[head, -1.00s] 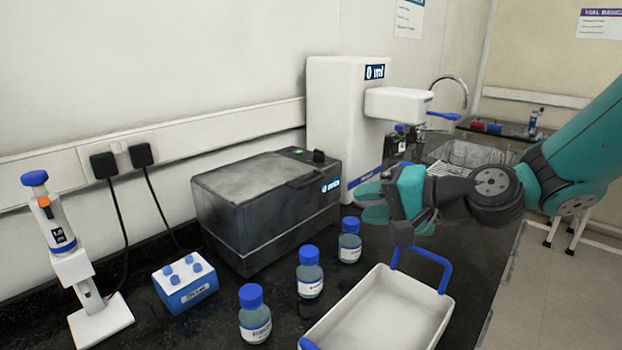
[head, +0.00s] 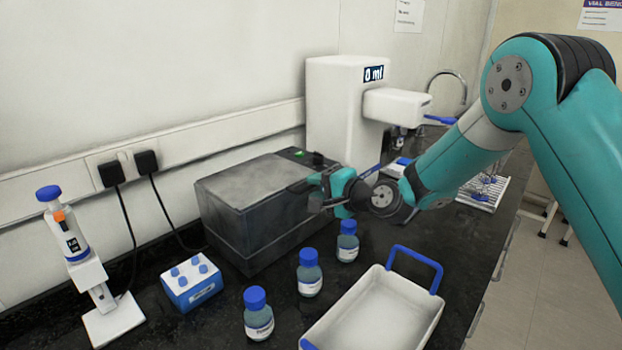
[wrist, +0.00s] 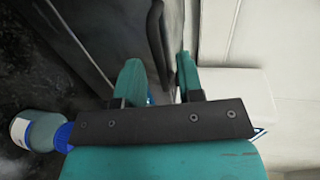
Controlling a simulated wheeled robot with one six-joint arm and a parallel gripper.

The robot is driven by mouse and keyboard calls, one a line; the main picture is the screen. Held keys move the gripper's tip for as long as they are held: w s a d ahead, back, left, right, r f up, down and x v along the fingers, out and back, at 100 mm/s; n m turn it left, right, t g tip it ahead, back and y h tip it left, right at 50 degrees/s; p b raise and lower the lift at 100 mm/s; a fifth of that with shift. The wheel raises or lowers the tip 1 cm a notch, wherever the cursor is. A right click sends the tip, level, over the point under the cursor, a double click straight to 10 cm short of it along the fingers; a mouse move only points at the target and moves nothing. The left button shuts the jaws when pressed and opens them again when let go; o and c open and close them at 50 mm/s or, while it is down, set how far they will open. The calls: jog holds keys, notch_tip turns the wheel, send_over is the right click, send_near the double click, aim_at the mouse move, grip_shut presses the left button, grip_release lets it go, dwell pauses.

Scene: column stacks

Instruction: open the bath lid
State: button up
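The bath is a dark grey box with a closed, lighter grey lid (head: 245,180) in the head view. My gripper (head: 325,188) is at the bath's right front side, by the lid's handle, and covers much of it. In the wrist view the dark handle (wrist: 155,40) runs down towards the space between my two teal fingers (wrist: 158,75). The fingers are apart. I cannot tell whether they touch the handle. The bath's dark side (wrist: 75,45) fills the upper left of that view.
Several blue-capped bottles (head: 310,275) stand in front of the bath. A white tray with blue handles (head: 375,310) lies at the front. A blue vial block (head: 192,285) and a pipette stand (head: 105,320) are at left. A white dispenser (head: 335,110) stands behind.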

jog(key=shift+x, duration=1.1)
grip_shut()
jog(key=shift+a+r, duration=0.1)
